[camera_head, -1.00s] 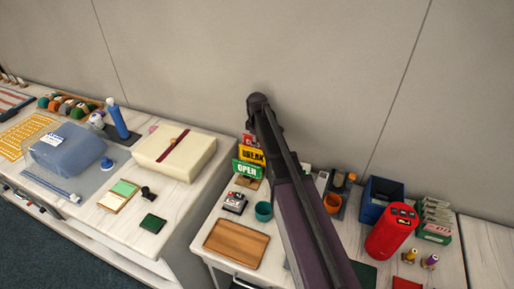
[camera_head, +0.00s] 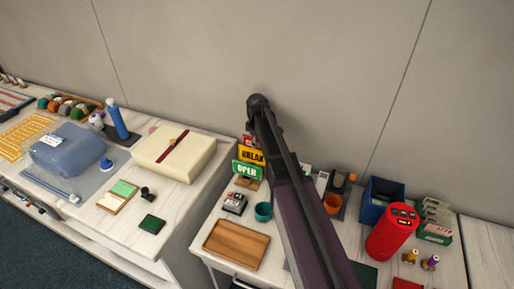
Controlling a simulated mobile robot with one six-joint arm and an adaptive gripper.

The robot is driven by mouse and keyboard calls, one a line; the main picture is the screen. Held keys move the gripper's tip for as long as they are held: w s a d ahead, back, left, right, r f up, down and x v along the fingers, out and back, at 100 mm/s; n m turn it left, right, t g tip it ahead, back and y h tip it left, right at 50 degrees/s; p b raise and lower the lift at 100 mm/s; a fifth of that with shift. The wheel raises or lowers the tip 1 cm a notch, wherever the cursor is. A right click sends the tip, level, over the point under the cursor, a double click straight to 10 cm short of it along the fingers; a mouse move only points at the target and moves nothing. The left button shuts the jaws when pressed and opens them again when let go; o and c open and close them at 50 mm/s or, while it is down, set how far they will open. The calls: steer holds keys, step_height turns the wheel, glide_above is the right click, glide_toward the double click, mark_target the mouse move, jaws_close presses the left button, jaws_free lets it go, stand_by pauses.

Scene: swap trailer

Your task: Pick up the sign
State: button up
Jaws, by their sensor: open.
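The signs stand in a small stepped group at the back left of the right-hand counter. A green sign reading OPEN (camera_head: 247,169) is in front, a yellow sign reading BREAK (camera_head: 252,156) is behind it, and a red sign (camera_head: 248,140) is at the back, mostly hidden. My dark arm crosses the middle of the view, just right of the signs, and covers part of them. My gripper does not show in this view.
A wooden tray (camera_head: 237,245), a teal cup (camera_head: 263,212) and a small dark device (camera_head: 235,203) lie in front of the signs. A cream box (camera_head: 174,160) sits on the left counter. A red canister (camera_head: 391,232) and a blue bin (camera_head: 381,201) stand right of my arm.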

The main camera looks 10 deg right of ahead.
stand_by(0.3)
jaws_close()
steer(key=shift+r, duration=0.15)
stand_by(0.3)
step_height(320, 180, up, 10)
steer(key=p, duration=1)
steer(key=shift+p, duration=0.3)
steer(key=shift+s, duration=0.1)
stand_by(0.5)
